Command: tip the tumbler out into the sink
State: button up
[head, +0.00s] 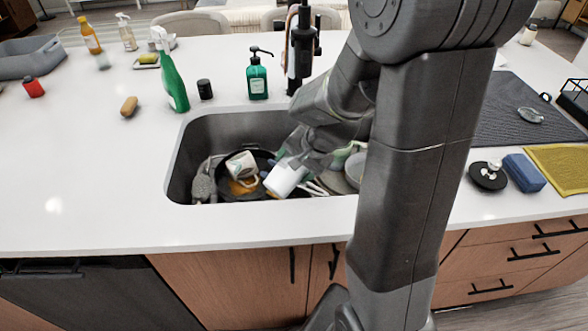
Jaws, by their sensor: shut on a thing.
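The tumbler (284,179) looks white and smooth. It is tilted, with one end pointing down and to the left, inside the sink opening. My gripper (302,159) is shut on its upper right end, and my arm reaches in from the right. Whether anything is in the tumbler or running out of it cannot be told. The sink (196,146) is a grey basin set in the white island top. My arm hides its right part.
In the sink lie a dark pan (262,157), a white mug (240,164), a grey cloth-like thing (203,185) and plates (355,167). The left counter is mostly clear.

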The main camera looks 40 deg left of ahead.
jog(key=r+g+p, duration=0.1)
jog(key=w+r+m+g+p, duration=0.1)
jog(key=r+g+p, duration=0.1)
jog(key=shift+w+r, duration=0.1)
jog(key=shift+r, duration=0.2)
jog(key=w+r+g+p, duration=0.1)
jog(key=w+r+m+g+y+p, duration=0.1)
jog(key=g+p, duration=0.1)
jog(key=shift+d, duration=0.1)
jog(key=shift+w+r+m+g+p, duration=0.4)
jog(key=shift+w+r+g+p, duration=0.2)
jog(key=shift+g+p, duration=0.5)
dwell(0.8)
